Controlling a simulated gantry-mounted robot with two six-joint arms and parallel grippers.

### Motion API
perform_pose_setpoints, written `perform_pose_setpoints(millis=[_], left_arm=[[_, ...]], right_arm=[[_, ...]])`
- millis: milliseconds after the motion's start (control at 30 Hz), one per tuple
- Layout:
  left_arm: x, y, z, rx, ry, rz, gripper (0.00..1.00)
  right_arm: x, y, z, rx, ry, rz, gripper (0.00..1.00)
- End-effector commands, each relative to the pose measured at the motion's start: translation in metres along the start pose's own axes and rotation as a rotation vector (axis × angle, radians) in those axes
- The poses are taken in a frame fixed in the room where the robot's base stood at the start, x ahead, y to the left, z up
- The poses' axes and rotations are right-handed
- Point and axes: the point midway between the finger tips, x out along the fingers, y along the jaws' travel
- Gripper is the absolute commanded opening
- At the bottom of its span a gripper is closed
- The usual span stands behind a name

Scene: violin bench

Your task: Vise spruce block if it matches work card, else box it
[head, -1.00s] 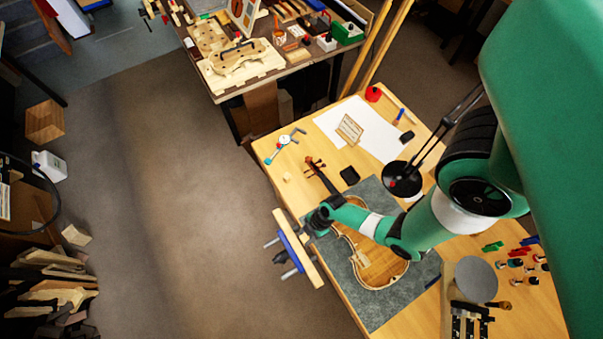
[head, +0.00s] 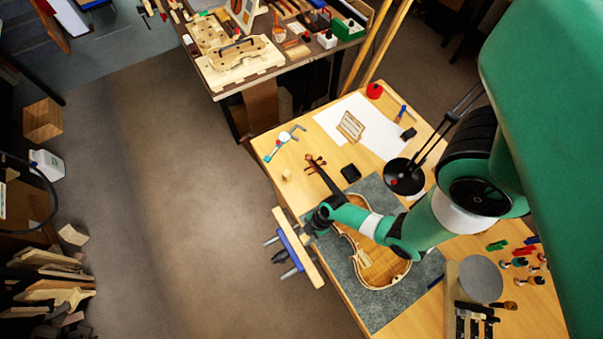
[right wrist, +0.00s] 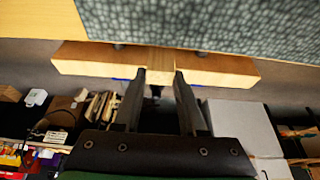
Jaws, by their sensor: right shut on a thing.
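My right gripper (head: 316,222) is over the vise (head: 290,240) at the table's left edge. In the right wrist view, my right gripper (right wrist: 158,75) is shut on a small pale spruce block (right wrist: 160,58). The block overlaps the middle of the long wooden vise jaw (right wrist: 220,70) in that view; I cannot tell whether it is between the jaws or above them. In the head view the gripper hides the block. My left gripper is not in view.
An open violin body (head: 378,268) lies on a grey mat (head: 400,300) beside the vise. A small black box (head: 350,173), a pale wooden piece (head: 286,175) and a caliper-like tool (head: 283,140) lie behind it. A black lamp (head: 403,177) stands right of them.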

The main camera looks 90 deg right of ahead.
Motion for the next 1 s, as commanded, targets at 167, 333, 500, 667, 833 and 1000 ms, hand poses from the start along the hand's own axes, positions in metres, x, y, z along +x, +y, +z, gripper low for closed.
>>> perform_pose_setpoints(millis=[167, 333, 500, 667, 833, 1000], left_arm=[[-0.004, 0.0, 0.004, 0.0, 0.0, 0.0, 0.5], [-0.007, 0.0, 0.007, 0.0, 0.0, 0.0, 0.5], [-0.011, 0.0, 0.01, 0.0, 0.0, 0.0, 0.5], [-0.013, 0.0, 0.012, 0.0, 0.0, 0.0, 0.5], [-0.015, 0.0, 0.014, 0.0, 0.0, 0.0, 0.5], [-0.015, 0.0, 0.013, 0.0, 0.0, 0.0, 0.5]], right_arm=[[0.005, 0.0, 0.002, 0.0, 0.0, 0.0, 0.0], [0.009, 0.0, 0.004, 0.0, 0.0, 0.0, 0.0], [0.013, 0.0, 0.005, 0.0, 0.0, 0.0, 0.0], [0.017, 0.0, 0.007, 0.0, 0.0, 0.0, 0.0], [0.019, 0.0, 0.008, 0.0, 0.0, 0.0, 0.44], [0.019, 0.0, 0.008, 0.0, 0.0, 0.0, 0.75]])
